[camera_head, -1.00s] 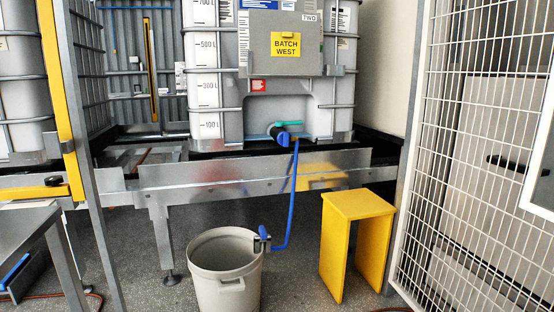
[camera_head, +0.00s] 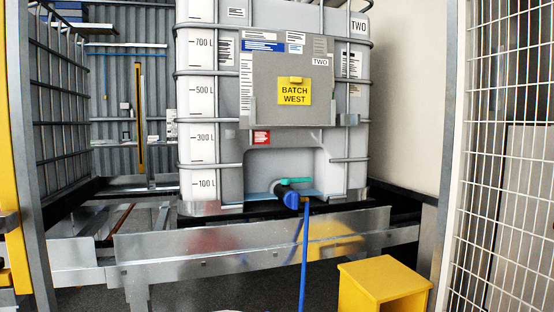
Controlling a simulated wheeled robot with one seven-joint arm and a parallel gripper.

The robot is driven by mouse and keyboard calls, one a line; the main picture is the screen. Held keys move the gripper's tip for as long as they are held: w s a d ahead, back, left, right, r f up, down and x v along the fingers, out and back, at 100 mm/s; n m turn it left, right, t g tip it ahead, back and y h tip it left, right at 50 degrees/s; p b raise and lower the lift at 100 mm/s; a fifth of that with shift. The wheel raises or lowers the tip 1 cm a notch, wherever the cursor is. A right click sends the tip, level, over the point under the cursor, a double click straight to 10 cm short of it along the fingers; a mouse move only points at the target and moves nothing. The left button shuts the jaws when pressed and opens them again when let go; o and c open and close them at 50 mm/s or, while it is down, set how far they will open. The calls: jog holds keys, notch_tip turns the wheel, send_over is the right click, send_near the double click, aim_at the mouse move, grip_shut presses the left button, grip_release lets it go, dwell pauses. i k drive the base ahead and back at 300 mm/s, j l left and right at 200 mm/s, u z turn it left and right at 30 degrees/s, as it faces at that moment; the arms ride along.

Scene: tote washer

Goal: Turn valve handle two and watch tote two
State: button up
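Tote two (camera_head: 225,160) is a white caged container labelled TWO, with a litre scale up its left side and a yellow BATCH WEST card (camera_head: 293,92) on a grey plate. It stands on a metal conveyor frame (camera_head: 230,248). At its foot is an outlet valve with a teal-green valve handle (camera_head: 297,182), lying roughly level across the picture, and a blue cap or fitting (camera_head: 291,200). A blue hose (camera_head: 304,262) hangs down from it out of frame. The liquid level inside the tote cannot be told. My gripper is not in view.
A yellow step stool (camera_head: 384,285) stands at lower right, before the conveyor. A white mesh fence (camera_head: 500,160) closes the right side. A grey post with a yellow edge (camera_head: 20,150) stands at left. A bucket rim (camera_head: 245,309) barely shows at the bottom.

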aim_at(285, 181)
jog(key=i+l, duration=0.25)
jog(key=i, duration=0.2)
jog(key=i+l, duration=0.2)
jog(key=i, duration=0.25)
jog(key=i+u, duration=0.05)
